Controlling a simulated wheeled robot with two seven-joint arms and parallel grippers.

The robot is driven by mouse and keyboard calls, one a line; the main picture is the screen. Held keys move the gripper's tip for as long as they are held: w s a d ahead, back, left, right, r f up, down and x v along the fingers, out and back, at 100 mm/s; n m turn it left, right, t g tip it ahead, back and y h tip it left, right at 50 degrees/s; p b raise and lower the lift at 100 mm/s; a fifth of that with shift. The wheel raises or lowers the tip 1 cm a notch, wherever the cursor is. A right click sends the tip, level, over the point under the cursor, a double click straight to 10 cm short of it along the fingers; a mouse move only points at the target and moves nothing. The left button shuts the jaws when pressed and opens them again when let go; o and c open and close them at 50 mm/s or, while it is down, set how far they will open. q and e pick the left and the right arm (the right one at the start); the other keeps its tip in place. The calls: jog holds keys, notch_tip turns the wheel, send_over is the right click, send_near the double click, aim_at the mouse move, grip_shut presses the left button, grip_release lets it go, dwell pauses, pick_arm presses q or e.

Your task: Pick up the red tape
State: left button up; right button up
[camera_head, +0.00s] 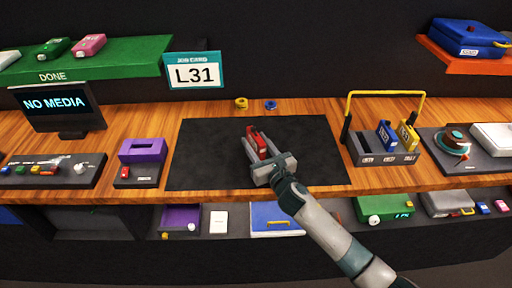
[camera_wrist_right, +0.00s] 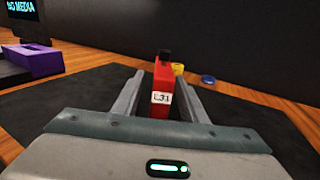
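The red tape (camera_head: 258,142) is a slim red cartridge with a dark end, over the black mat (camera_head: 320,165). In the right wrist view the red tape (camera_wrist_right: 162,80) shows a white label reading L31. My right gripper (camera_head: 257,147) comes from the front right, with one finger on each side of the tape. The wrist view shows the right gripper (camera_wrist_right: 165,88) open, with a gap between each finger and the tape. The tape's lower end is hidden behind the gripper body. My left gripper is not in view.
A yellow roll (camera_head: 241,103) and a blue roll (camera_head: 270,104) lie behind the mat. A purple box (camera_head: 142,150) and a monitor (camera_head: 58,108) stand at left. A rack with a yellow handle (camera_head: 385,94) stands right of the mat. A L31 job card (camera_head: 194,72) is at the back.

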aim_at(255, 129)
grip_shut()
jog(key=shift+r, duration=0.1)
jog(key=shift+r, duration=0.45)
notch_tip(255, 129, up, 3)
jog(key=shift+d+r, duration=0.15)
jog(key=shift+r, duration=0.05)
jog(key=s+d+r+b, duration=0.2)
jog(key=s+d+r, duration=0.4)
jog(key=d, duration=0.3)
jog(key=shift+s+d+r, duration=0.2)
jog(key=shift+r, duration=0.1)
